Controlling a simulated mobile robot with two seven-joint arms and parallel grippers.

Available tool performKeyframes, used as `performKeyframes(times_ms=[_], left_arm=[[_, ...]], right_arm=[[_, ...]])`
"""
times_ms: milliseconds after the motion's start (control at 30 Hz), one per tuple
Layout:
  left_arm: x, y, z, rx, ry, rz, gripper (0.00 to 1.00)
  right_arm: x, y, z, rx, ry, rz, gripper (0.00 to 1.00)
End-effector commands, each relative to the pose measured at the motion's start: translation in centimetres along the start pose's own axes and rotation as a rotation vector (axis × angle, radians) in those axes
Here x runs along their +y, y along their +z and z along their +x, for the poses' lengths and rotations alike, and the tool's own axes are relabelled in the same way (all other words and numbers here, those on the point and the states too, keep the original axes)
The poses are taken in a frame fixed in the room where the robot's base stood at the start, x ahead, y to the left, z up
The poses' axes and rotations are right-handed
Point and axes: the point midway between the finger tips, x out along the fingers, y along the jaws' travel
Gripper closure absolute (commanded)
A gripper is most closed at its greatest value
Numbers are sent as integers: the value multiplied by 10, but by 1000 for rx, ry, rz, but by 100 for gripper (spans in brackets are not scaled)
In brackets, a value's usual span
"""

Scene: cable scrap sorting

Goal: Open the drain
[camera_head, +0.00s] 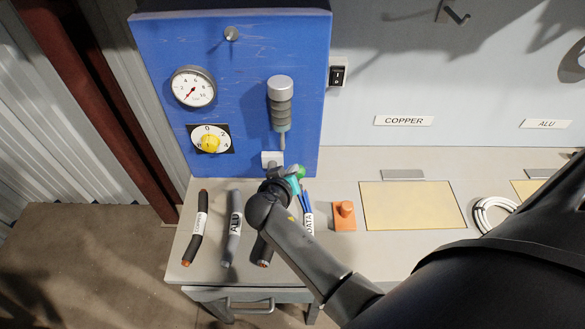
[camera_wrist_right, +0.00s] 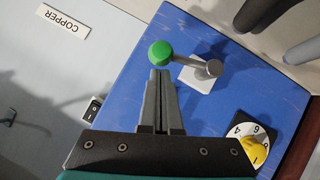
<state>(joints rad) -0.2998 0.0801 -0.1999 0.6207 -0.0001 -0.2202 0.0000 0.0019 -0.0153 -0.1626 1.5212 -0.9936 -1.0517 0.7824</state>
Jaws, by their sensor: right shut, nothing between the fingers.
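A lever with a green ball end (camera_wrist_right: 160,53) sticks out from a grey metal stub (camera_wrist_right: 206,70) on a white plate (camera_wrist_right: 197,80), low on the blue panel. In the head view, the green ball (camera_head: 298,171) shows just beside my wrist, and the white plate (camera_head: 268,156) shows above it. My right gripper (camera_wrist_right: 160,73) is shut and empty. Its fingertips are just beside the green ball in the wrist view; I cannot tell whether they touch it. In the head view my own wrist hides the fingers. My left gripper is not in view.
The blue panel (camera_head: 240,60) carries a gauge (camera_head: 193,88), a yellow dial (camera_head: 210,142) and a grey cylinder (camera_head: 280,100). Several labelled cable pieces lie on the bench, beside an orange block (camera_head: 344,216) and a yellow mat (camera_head: 412,205). A black switch (camera_head: 337,75) is right of the panel.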

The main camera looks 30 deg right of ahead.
Motion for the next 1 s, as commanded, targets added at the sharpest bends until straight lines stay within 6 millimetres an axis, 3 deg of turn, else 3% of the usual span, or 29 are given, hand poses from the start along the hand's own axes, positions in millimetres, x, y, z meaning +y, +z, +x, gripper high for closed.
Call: performKeyframes(times_ms=[467, 1000], left_arm=[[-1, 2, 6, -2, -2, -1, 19], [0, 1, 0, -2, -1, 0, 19]], right_arm=[[5, 18, 12, -4, -140, 209, 100], [8, 12, 11, 0, -150, 222, 100]])
